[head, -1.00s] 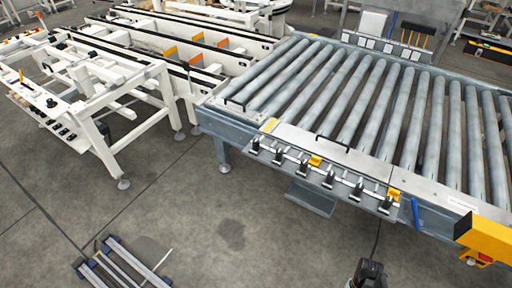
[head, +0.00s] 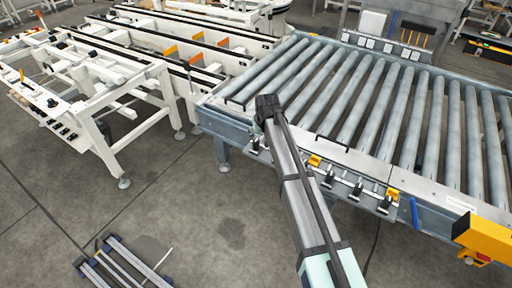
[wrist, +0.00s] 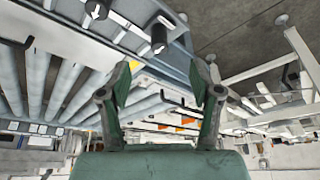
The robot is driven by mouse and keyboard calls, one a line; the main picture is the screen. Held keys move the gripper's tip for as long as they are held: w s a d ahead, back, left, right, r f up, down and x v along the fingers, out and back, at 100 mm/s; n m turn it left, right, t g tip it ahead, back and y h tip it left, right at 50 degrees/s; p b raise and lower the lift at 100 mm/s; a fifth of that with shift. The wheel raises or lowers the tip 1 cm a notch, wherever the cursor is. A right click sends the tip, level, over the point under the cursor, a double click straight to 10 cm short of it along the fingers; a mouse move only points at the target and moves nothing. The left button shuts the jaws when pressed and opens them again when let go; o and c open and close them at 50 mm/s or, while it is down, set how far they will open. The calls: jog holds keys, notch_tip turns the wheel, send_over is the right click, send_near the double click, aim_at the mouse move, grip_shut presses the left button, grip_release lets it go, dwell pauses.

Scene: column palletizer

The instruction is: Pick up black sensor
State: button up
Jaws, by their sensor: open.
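Several small black sensors sit in a row along the front edge of the roller conveyor, one of them near the middle of the row (head: 331,178). In the wrist view two black cylindrical ones show at the top, one at the top edge (wrist: 97,9) and one nearer the fingers (wrist: 159,38). My gripper (wrist: 158,78) is open, with nothing between its fingers. In the head view my gripper (head: 268,106) is at the conveyor's front left corner, and my arm hides the left part of the sensor row. Which sensor is meant I cannot tell.
The roller conveyor (head: 410,120) fills the right side, with yellow parts (head: 315,160) among the sensors and a yellow box (head: 485,238) at its right end. White frames (head: 110,105) stand at left. A low metal frame (head: 120,262) lies on the open floor.

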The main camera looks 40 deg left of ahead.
jog(key=w+a+r, duration=0.2)
jog(key=p, duration=0.2)
send_near(256, 140)
jog(key=x, duration=0.6)
jog(key=shift+w+f, duration=0.1)
jog(key=shift+f, duration=0.1)
jog(key=shift+p+x, duration=1.2)
jog(key=shift+x, duration=2.05)
grip_shut()
